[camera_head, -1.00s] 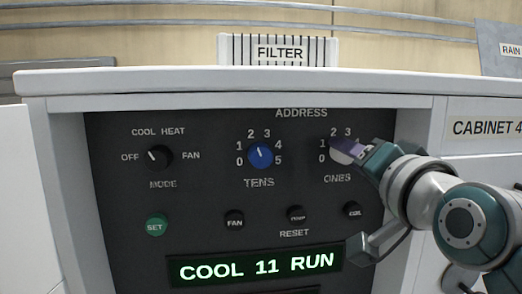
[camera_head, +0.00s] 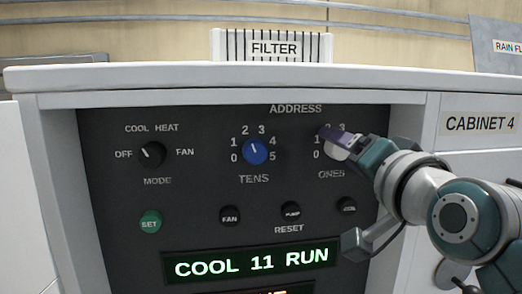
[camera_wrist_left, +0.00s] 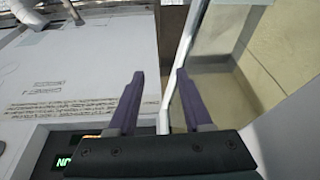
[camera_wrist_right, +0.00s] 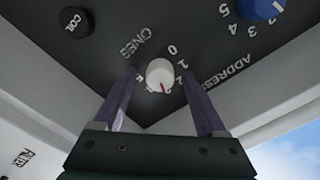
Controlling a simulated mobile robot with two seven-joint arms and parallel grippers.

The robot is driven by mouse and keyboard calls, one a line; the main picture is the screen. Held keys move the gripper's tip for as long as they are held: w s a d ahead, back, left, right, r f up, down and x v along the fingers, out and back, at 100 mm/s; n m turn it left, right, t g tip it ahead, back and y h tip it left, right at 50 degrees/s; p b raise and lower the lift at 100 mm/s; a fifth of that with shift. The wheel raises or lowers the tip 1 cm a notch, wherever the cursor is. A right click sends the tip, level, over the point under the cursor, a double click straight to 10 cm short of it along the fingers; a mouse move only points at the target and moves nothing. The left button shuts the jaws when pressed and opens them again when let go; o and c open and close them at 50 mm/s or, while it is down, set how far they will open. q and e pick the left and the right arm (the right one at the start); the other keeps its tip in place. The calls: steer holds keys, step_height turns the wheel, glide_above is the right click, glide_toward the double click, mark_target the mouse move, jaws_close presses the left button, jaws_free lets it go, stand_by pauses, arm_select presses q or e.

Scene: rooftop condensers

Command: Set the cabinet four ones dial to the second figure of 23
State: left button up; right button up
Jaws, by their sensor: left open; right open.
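The white ones dial (camera_head: 334,152) is on the dark panel at the right, partly hidden by my right gripper (camera_head: 342,141). In the right wrist view the dial (camera_wrist_right: 159,72) shows a red pointer mark at its lower side, by the figures near 2 and 3; I cannot tell exactly which. My right gripper is open with its two purple fingers on either side of the dial; contact cannot be told. The display (camera_head: 252,262) reads COOL 11 RUN. My left gripper (camera_wrist_left: 157,78) is open and empty near a cabinet's edge, out of the head view.
The blue tens dial (camera_head: 255,151) is left of the ones dial, its pointer up and slightly left. The mode dial (camera_head: 152,154), green SET button (camera_head: 151,221) and black FAN (camera_head: 230,215), PUMP (camera_head: 291,212) and COIL (camera_head: 347,206) buttons share the panel. The cabinet's top ledge (camera_head: 240,76) overhangs it.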

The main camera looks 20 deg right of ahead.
steer(key=p+v, duration=0.2)
steer(key=v, duration=0.7)
steer(key=shift+s+p, duration=0.35)
steer(key=shift+s, duration=0.05)
steer(key=shift+a, duration=0.1)
